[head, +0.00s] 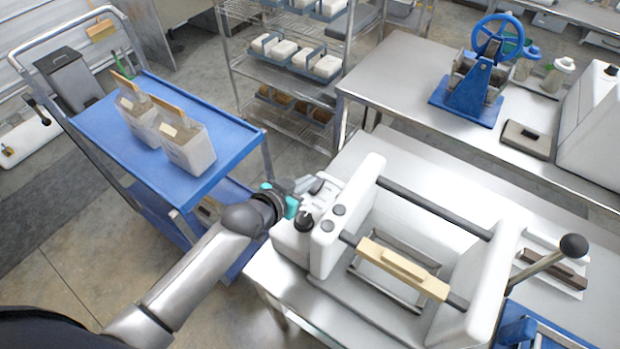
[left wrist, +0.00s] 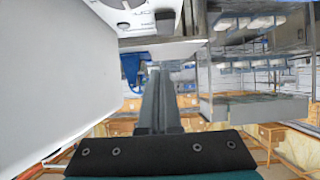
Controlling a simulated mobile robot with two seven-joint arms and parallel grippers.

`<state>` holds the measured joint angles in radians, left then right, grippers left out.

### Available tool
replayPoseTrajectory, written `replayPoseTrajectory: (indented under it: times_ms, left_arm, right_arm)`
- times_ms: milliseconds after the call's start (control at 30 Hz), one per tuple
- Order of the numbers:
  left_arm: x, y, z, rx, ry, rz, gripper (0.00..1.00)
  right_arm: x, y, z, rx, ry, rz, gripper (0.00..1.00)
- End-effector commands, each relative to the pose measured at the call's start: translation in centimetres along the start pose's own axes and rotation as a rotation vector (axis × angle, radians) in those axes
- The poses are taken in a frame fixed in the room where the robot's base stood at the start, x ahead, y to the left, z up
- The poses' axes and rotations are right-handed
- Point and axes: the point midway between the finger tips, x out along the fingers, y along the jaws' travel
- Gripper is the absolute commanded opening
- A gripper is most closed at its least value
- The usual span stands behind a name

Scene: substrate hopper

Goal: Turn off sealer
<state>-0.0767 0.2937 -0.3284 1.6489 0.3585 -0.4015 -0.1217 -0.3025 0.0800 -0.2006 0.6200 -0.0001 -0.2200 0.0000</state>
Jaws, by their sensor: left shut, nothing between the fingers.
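The sealer (head: 345,215) is a white machine on the steel table, with black cross bars and a pale wooden bar (head: 400,268). Its control end carries a black knob (head: 303,221) and a few small dark buttons. My left gripper (head: 312,184), with teal at its base, is shut and empty. It is beside the far left corner of the sealer's control end; I cannot tell whether it touches. In the left wrist view the closed fingers (left wrist: 158,98) point ahead, with the sealer's white body (left wrist: 60,80) close on the left. My right gripper is not in view.
A blue cart (head: 225,135) with two filled bags (head: 185,145) stands at the left. A wire rack (head: 285,75) is behind. A blue hand-wheel press (head: 470,90) stands on the back table. A ball-topped lever (head: 545,265) rises at the sealer's right.

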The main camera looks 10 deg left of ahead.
Motion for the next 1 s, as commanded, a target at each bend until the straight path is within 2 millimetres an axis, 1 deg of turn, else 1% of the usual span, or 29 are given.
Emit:
replayPoseTrajectory:
  times_ms: [33,100,300,500,700,1000]
  left_arm:
    - [-0.9,0.1,0.5,0.0,-0.004,0.001,0.0]
    - [-2.1,0.0,0.9,0.001,-0.004,0.0,0.0]
    - [-5.2,0.0,1.6,0.0,-0.003,0.0,0.0]
    - [-7.3,0.0,2.1,0.0,-0.002,0.0,0.0]
    - [-8.1,0.0,2.2,-0.001,0.0,0.001,0.0]
    - [-8.1,0.0,2.2,-0.001,0.0,0.0,0.0]
  right_arm:
    - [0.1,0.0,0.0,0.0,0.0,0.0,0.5]
    - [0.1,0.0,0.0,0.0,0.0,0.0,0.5]
    - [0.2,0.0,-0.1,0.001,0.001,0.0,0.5]
    - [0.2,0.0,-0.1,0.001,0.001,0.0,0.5]
    - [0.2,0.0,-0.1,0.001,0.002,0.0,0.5]
    - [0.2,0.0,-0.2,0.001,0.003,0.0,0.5]
